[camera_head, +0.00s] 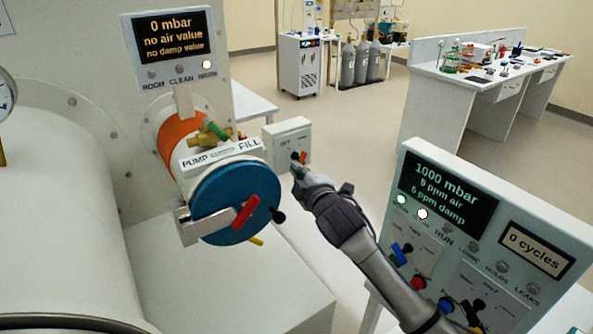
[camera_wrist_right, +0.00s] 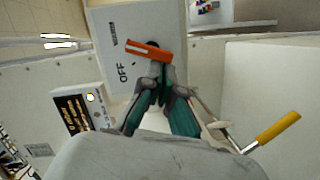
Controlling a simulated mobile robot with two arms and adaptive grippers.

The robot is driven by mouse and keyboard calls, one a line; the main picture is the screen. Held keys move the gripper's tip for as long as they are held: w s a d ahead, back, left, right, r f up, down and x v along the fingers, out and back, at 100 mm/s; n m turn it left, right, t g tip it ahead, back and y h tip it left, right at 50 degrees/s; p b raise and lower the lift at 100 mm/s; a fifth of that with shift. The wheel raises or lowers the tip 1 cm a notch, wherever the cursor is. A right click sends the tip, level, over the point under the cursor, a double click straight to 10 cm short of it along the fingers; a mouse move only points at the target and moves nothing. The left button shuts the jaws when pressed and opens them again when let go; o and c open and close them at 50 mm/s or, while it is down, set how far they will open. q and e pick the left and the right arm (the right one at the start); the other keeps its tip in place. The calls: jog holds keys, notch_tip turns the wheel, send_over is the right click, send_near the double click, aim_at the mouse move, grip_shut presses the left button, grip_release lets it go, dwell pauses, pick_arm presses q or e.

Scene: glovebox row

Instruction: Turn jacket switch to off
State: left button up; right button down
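The jacket switch is an orange lever (camera_head: 302,157) on a dark hub, on the front of a small white box (camera_head: 291,133) behind the blue round door. In the right wrist view, the lever (camera_wrist_right: 147,50) lies across the box face (camera_wrist_right: 98,48). Its free end points between the OFF mark and a smaller label I cannot read. My right gripper (camera_head: 299,169) is at the lever. In the wrist view its fingertips (camera_wrist_right: 163,84) are close together at the hub end; whether they grip it is unclear. My left gripper is not in view.
The blue round door (camera_head: 235,205) with a red handle (camera_head: 245,213) and the PUMP/FILL valve plate (camera_head: 221,153) stand close left of my right gripper. A control panel (camera_head: 545,235) stands to the right, near my forearm. A yellow-tipped lever (camera_wrist_right: 277,132) shows in the wrist view.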

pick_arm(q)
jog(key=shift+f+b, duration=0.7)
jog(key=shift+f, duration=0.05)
pick_arm(e)
jog(key=n, duration=0.2)
jog(key=d+f+n+t, duration=0.1)
jog(key=shift+w+n, duration=0.25)
jog(key=shift+n, duration=0.05)
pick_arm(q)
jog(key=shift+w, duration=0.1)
pick_arm(e)
jog(key=shift+r, duration=0.1)
